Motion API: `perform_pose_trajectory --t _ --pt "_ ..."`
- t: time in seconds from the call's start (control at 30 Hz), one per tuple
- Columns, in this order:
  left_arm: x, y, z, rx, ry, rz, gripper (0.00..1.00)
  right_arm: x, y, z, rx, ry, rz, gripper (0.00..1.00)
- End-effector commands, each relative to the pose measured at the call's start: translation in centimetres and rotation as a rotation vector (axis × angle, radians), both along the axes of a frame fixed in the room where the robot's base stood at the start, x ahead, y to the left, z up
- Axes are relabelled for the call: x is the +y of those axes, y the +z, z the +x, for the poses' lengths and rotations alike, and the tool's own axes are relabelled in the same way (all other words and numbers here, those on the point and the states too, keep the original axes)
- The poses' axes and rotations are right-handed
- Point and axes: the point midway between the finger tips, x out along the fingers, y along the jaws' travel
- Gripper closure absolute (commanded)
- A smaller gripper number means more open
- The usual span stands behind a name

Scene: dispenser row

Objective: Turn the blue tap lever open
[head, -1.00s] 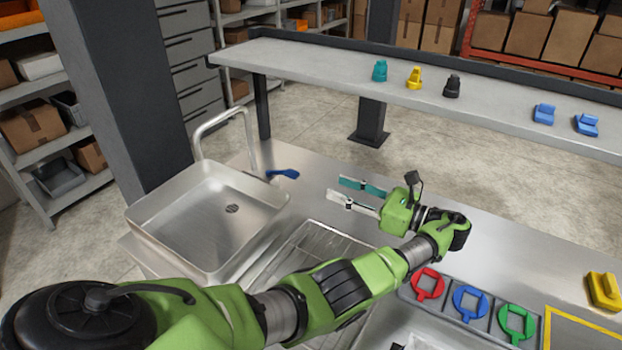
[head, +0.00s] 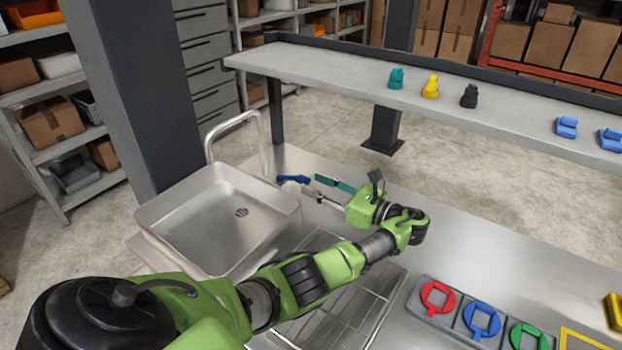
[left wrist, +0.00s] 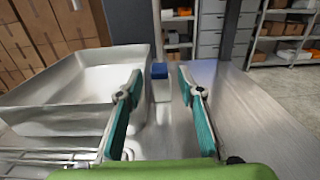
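The blue tap lever (head: 293,179) sits beside the right rim of the steel sink (head: 170,238), close to the foot of the bent steel spout (head: 236,124). In the left wrist view the lever (left wrist: 159,71) shows as a small blue block end-on above a pale metal post. My left gripper (head: 312,186) is open and empty, with its teal-padded fingers pointing at the lever from the right. In the left wrist view the lever appears between the fingertips (left wrist: 160,80), slightly beyond them. Whether a finger touches it I cannot tell. My right gripper is not in view.
A wire rack (head: 335,300) lies below my left arm. A grey board (head: 456,337) with red, blue and green ring shapes is at the lower right. A raised shelf (head: 330,75) with small coloured pieces runs behind.

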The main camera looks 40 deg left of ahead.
Motion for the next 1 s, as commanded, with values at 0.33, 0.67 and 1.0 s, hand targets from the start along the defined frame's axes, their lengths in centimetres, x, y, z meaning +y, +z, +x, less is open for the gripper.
perform_pose_trajectory --t 0.33,0.67,1.0 --pt "2.3 -0.1 -0.3 0.001 0.000 0.000 0.65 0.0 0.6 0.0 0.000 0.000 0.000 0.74" --pt "2.3 -0.1 -0.3 0.001 0.000 0.000 0.99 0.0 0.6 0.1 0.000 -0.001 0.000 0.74" --pt "2.3 -0.2 0.4 0.001 -0.017 0.000 1.00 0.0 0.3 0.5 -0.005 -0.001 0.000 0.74"
